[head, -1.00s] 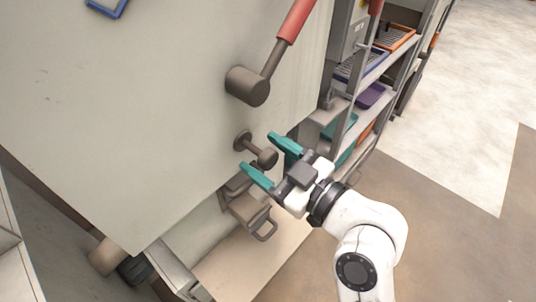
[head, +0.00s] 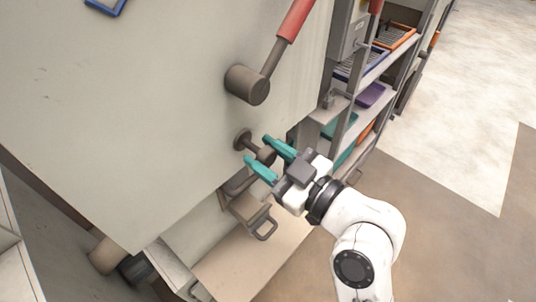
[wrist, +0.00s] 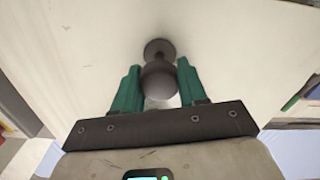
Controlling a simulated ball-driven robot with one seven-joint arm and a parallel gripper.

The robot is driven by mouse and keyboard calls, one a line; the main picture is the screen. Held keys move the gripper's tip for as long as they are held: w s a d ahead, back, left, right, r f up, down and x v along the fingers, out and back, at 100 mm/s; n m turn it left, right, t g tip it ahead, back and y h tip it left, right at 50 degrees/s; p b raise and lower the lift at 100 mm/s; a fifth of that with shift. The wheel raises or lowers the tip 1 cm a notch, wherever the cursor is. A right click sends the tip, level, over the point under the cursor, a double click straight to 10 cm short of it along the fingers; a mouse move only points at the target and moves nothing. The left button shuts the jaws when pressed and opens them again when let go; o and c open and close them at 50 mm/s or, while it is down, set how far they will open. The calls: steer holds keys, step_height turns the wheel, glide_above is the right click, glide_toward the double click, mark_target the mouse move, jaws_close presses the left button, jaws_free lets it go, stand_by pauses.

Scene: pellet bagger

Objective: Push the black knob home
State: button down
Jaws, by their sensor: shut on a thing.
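The black knob (head: 265,155) looks dark grey-brown. It stands out on a short stem from a round collar (head: 243,139) on the pale machine panel. A gap of bare stem shows between knob and collar. My gripper (head: 258,149) has its teal fingers shut on the knob, one finger on each side. In the wrist view the knob (wrist: 159,80) sits between the two fingertips, with the collar (wrist: 159,50) behind it. In the head view the fingers hide part of the knob.
A lever with a red grip (head: 297,19) and a thick hub (head: 247,84) juts out above the knob. A bracket with a loop handle (head: 263,228) sits below. A shelf rack with trays (head: 370,95) stands at the right. Open floor lies to the right.

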steer(key=shift+b+x, duration=0.3)
steer(key=shift+x, duration=0.75)
steer(key=shift+r, duration=0.2)
steer(key=c, duration=0.6)
jaws_free()
steer(key=shift+a, duration=0.15)
steer(key=shift+f, duration=0.1)
steer(key=shift+s+d+f, duration=0.1)
steer(key=shift+s+d, duration=0.1)
steer(key=shift+d, duration=0.25)
steer(key=b+v, duration=0.2)
steer(key=v, duration=0.7)
steer(key=shift+s+d, duration=0.25)
steer(key=shift+s, duration=0.05)
